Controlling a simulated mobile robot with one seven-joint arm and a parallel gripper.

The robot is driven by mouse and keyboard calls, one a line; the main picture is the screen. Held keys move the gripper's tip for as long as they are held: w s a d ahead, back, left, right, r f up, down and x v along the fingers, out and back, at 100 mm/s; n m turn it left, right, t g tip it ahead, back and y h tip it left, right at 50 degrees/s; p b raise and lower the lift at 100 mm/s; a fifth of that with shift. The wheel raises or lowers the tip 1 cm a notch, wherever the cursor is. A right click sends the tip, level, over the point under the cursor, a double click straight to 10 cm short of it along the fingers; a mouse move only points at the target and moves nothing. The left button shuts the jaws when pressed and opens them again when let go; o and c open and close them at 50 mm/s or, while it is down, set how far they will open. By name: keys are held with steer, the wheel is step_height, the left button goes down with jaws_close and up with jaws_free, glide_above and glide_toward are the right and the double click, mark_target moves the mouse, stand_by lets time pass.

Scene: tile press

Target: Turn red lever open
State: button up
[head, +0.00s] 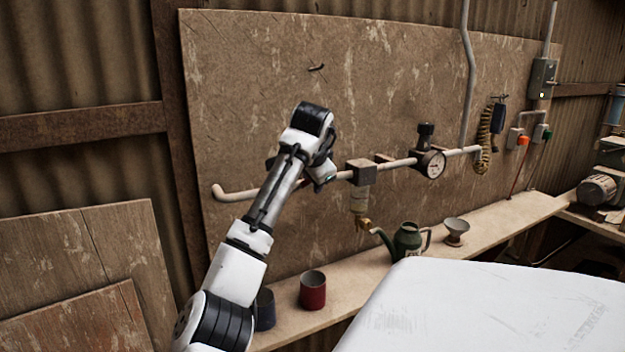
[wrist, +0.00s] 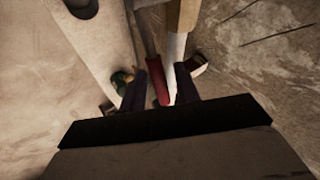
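The red lever (wrist: 157,82) shows in the wrist view as a slim red handle beside a pale pipe (wrist: 175,58). My gripper (wrist: 160,90) is open, with one dark finger on each side of the lever. A gap shows on the lever's left; whether either finger touches it cannot be told. In the head view my gripper (head: 322,172) is at the horizontal wall pipe (head: 400,163), left of a square block on it.
The pipe also carries a filter bowl (head: 360,200) and a pressure gauge (head: 431,165). A white surface (head: 490,310) fills the lower right.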

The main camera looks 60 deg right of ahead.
steer(key=b+v, duration=0.4)
steer(key=v, duration=1)
steer(key=shift+f, duration=0.1)
steer(key=shift+c, duration=0.4)
